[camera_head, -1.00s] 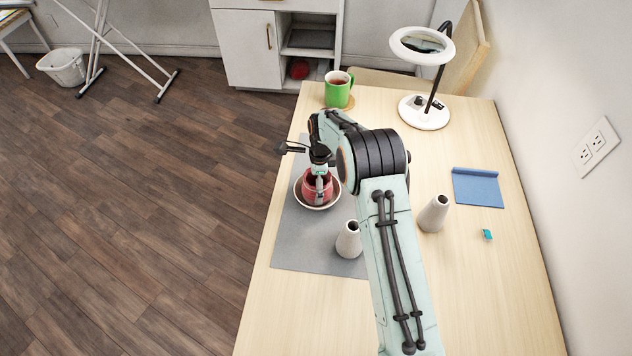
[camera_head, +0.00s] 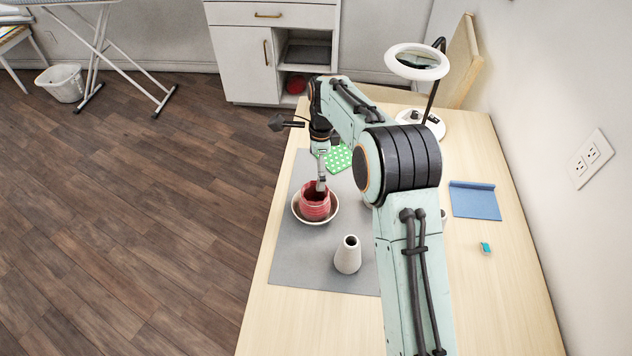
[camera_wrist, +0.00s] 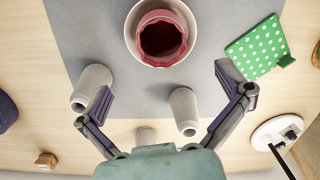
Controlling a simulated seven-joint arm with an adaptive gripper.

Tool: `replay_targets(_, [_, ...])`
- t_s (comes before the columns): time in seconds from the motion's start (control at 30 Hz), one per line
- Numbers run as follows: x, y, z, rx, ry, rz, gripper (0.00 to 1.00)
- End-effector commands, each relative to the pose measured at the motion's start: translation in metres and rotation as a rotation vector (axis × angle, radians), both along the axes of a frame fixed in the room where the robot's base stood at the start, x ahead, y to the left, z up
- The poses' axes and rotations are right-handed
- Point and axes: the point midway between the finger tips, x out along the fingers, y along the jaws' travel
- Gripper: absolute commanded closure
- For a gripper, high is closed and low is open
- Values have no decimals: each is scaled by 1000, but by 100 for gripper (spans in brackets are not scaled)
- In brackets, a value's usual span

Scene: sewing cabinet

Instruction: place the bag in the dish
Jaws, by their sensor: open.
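The bag looks like a red, ribbed, open-topped pouch (camera_head: 315,205) with a wavy rim and dark red inside. It stands upright in the pale, shallow dish (camera_head: 298,216), whose rim shows all around its foot. In the wrist view the bag (camera_wrist: 142,47) and the dish (camera_wrist: 132,28) are at the top centre, beyond my fingertips.
A white vase (camera_head: 347,256) stands on the grey mat (camera_head: 290,258) in front of the dish. A green dotted piece (camera_head: 339,158) lies behind it. A magnifier lamp (camera_head: 418,62) and a blue cloth (camera_head: 474,200) are to the right. My arm hides part of the table.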

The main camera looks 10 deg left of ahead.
Motion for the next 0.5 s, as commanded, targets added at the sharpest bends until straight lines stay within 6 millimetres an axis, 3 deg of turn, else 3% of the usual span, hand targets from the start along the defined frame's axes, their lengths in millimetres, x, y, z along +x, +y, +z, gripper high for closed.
replay_targets(0.33, [-4,-6,17,-3,-4,28,0])
replay_targets(0.43, [-21,-22,42,-12,-14,135,0])
replay_targets(0.5, [-45,-42,67,-23,-22,262,0])
